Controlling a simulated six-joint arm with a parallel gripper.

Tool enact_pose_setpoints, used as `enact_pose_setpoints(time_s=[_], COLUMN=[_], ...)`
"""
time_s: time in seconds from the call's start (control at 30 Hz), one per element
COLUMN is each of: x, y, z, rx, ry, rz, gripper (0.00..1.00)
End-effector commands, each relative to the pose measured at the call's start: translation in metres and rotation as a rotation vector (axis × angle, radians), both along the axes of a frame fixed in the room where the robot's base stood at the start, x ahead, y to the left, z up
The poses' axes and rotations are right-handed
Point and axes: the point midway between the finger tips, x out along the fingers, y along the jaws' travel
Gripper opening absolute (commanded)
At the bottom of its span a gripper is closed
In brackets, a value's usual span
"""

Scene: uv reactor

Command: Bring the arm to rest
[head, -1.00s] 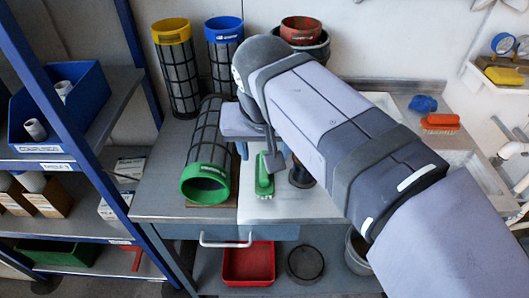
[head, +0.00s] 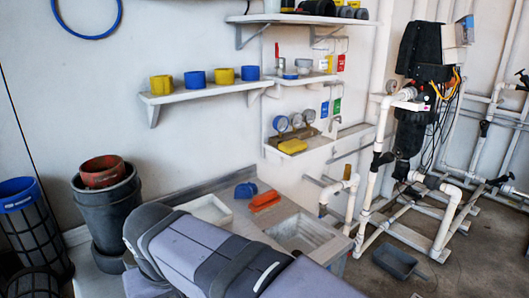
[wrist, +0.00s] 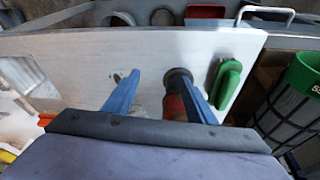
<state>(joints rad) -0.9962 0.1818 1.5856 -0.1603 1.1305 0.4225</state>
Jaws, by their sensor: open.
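My gripper (wrist: 160,75) shows in the wrist view with its two blue fingers spread apart and nothing held between them. It hangs over a white board (wrist: 75,48) on the workbench. A dark-topped, reddish cylinder (wrist: 178,83) stands by the right finger, partly hidden by it; I cannot tell whether they touch. A green brush (wrist: 228,83) lies on the board to the right of the fingers. In the head view my arm crosses the bottom of the picture, and the gripper itself is out of sight.
A green-rimmed mesh basket (wrist: 305,78) is at the wrist view's right. In the head view, dark buckets with a red pot (head: 104,171) stand left of my arm. A blue piece (head: 245,191), an orange brush (head: 264,201) and a sink (head: 300,236) lie beyond it. White pipes (head: 367,190) rise at right.

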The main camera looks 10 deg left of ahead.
Motion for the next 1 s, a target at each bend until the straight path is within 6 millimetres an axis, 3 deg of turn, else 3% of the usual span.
enact_pose_setpoints(time_s=[0.03,0.1,0.23,0.4,0.5,0.7,0.9,1.0], x=[0.014,0.028,0.040,0.027,0.011,-0.022,-0.057,-0.057], y=[-0.029,-0.067,-0.147,-0.243,-0.282,-0.331,-0.362,-0.362], z=[-0.010,-0.027,-0.061,-0.108,-0.130,-0.160,-0.184,-0.163], rx=[-0.019,-0.042,-0.080,-0.092,-0.082,-0.064,-0.043,-0.043], ry=[0.016,0.043,0.101,0.179,0.210,0.255,0.289,0.287], rz=[-0.048,-0.106,-0.221,-0.368,-0.434,-0.536,-0.625,-0.621], gripper=[0.51,0.51,0.51,0.51,0.51,0.51,0.51,0.51])
